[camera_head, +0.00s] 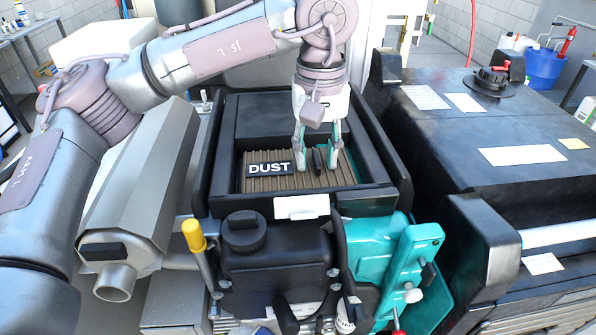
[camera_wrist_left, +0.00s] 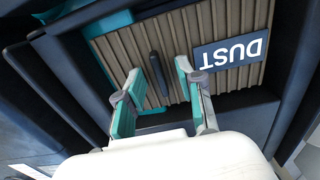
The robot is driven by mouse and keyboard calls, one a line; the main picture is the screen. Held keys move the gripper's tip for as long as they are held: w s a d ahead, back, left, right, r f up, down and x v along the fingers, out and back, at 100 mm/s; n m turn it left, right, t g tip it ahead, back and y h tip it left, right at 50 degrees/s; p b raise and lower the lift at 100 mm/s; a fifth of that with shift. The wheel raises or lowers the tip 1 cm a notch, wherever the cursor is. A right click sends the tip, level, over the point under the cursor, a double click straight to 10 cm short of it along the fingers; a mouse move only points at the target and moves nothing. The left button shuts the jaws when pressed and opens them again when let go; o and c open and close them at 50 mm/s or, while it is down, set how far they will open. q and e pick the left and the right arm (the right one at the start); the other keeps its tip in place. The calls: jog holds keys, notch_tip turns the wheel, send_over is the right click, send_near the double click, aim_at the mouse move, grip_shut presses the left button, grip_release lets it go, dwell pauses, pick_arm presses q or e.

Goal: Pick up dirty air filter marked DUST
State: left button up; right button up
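The dirty air filter (camera_head: 270,182) is a brown pleated panel with a dark DUST label. It lies in a black open housing (camera_head: 225,200) in the head view. A short dark handle (camera_wrist_left: 158,75) stands out from its pleats. The filter also shows in the left wrist view (camera_wrist_left: 130,50), with the label upside down. My left gripper (camera_head: 317,164) points down over the filter. Its teal-padded fingers are open, one on each side of the handle, with gaps visible in the left wrist view. Whether the fingertips touch the pleats is unclear. My right gripper is not in view.
The housing walls surround the filter closely. In front are a black capped tank (camera_head: 275,260), a yellow-topped stick (camera_head: 194,236) and a teal part (camera_head: 385,260). A grey metal cylinder (camera_head: 145,190) lies to the left. A large black machine (camera_head: 450,135) fills the right.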

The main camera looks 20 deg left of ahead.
pick_arm(q)
grip_shut()
jog(key=shift+r, duration=0.1)
